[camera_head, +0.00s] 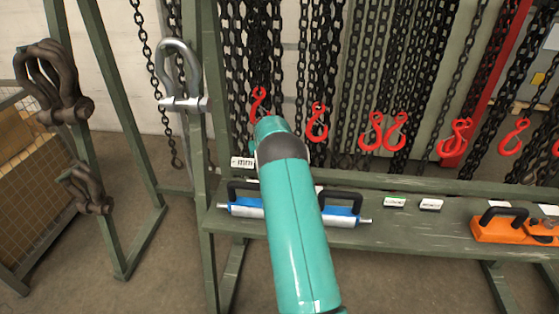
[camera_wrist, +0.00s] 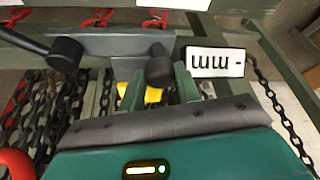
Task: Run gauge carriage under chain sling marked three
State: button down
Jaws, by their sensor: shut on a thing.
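In the wrist view, my gripper (camera_wrist: 158,92) has green fingers with yellow pads, shut on a black knob (camera_wrist: 160,66). The knob stands in front of a grey metal piece (camera_wrist: 110,46), which seems to be the gauge carriage. A second black knob on a rod (camera_wrist: 65,52) is to its left. A white plate (camera_wrist: 215,62) with black marks, upside down, is right of the fingers; it also shows in the head view (camera_head: 243,162). Black chain slings (camera_head: 320,75) with red hooks (camera_head: 317,122) hang behind. I cannot make out which is marked three. My arm hides the gripper in the head view.
A green bench (camera_head: 420,216) runs below the chains. On it are a blue tool (camera_head: 340,216) with black handles, small white labels (camera_head: 431,204) and an orange tool (camera_head: 497,231). Green posts (camera_head: 195,120) and hanging shackles (camera_head: 181,75) stand at left.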

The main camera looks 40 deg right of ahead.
aim_at(253, 163)
jog(key=shift+w+a+r, duration=0.1)
jog(key=shift+w+a, duration=1.3)
jog(key=shift+w, duration=0.25)
jog(key=c, duration=1)
grip_release()
jog(key=v, duration=1.3)
jog(key=shift+s+r, duration=0.2)
jog(key=shift+r, duration=0.1)
jog(key=shift+a, duration=0.15)
